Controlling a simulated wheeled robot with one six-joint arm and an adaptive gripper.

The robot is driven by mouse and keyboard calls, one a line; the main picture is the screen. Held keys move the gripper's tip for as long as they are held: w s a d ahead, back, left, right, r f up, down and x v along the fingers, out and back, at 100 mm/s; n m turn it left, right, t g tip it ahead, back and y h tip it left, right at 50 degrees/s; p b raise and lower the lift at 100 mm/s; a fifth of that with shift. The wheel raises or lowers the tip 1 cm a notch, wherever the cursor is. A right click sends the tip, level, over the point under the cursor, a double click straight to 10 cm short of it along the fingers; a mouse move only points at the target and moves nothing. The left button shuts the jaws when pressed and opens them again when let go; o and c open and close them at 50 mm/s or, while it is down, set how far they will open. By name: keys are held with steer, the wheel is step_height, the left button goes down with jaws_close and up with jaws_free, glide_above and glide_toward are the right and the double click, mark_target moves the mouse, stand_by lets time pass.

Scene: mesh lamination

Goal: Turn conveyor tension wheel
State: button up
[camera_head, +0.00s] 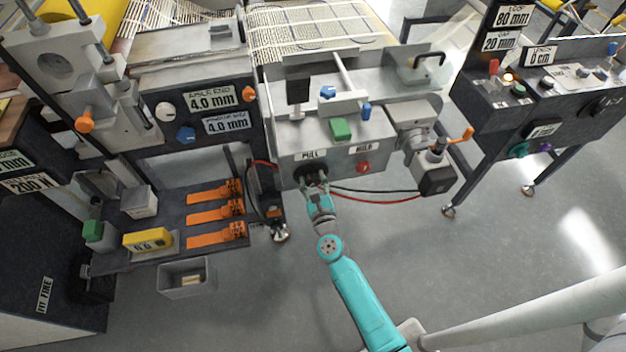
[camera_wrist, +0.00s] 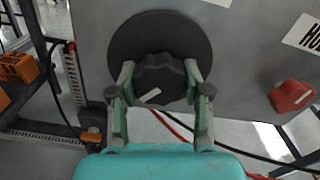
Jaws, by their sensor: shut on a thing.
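The tension wheel is a dark, lobed knob (camera_wrist: 160,78) with a small white mark, set in front of a round dark disc (camera_wrist: 160,28) on the grey front panel. In the head view the dark disc (camera_head: 311,170) sits below the PULL label (camera_head: 311,154). My gripper (camera_wrist: 160,82) is shut on the knob, one finger on its left side and one on its right. In the head view my gripper (camera_head: 314,186) reaches the panel from below. The fingers hide part of the knob's rim.
A red knob (camera_head: 363,167) sits right of the wheel, under the HOLD label (camera_head: 361,149). Black and red cables (camera_head: 385,196) hang just below the panel. Orange clamps (camera_head: 215,213) lie on a shelf at left. The floor at right is open.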

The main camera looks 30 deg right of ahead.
steer(key=shift+f, duration=0.1)
stand_by(0.3)
steer(key=o, duration=1.2)
steer(key=v, duration=1.2)
